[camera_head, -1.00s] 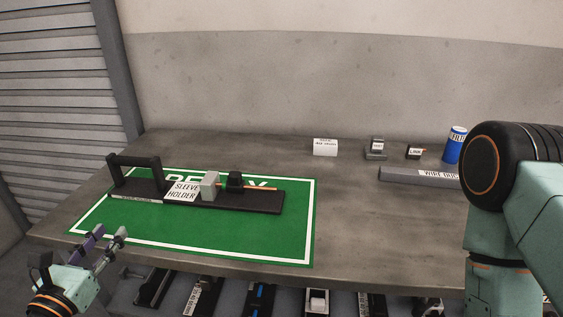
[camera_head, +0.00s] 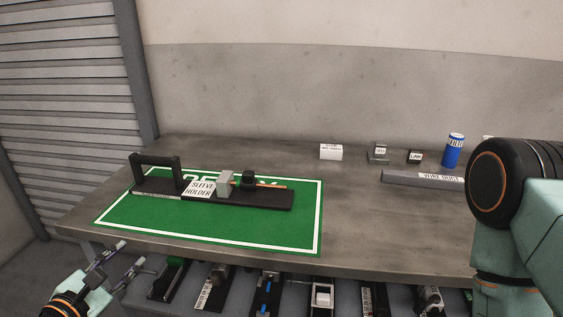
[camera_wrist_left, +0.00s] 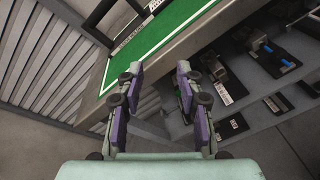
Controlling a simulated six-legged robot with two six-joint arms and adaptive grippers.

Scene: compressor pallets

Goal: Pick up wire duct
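The wire duct (camera_head: 407,178) is a long grey bar with a white label, lying on the right part of the table. My right arm covers its right end in the head view. My left gripper (camera_head: 128,258) is at the lower left, off the table's front left edge and far from the duct. The left wrist view shows the same gripper (camera_wrist_left: 158,88) with its fingers apart and nothing between them. My right arm fills the right side of the head view, but its gripper is outside the picture.
A sleeve holder (camera_head: 255,198) with a black handle lies on a green mat (camera_head: 230,236). A white box (camera_head: 331,152), small labelled parts and a blue can (camera_head: 453,151) stand behind the duct. Several tools lie on a shelf (camera_head: 336,283) below the table.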

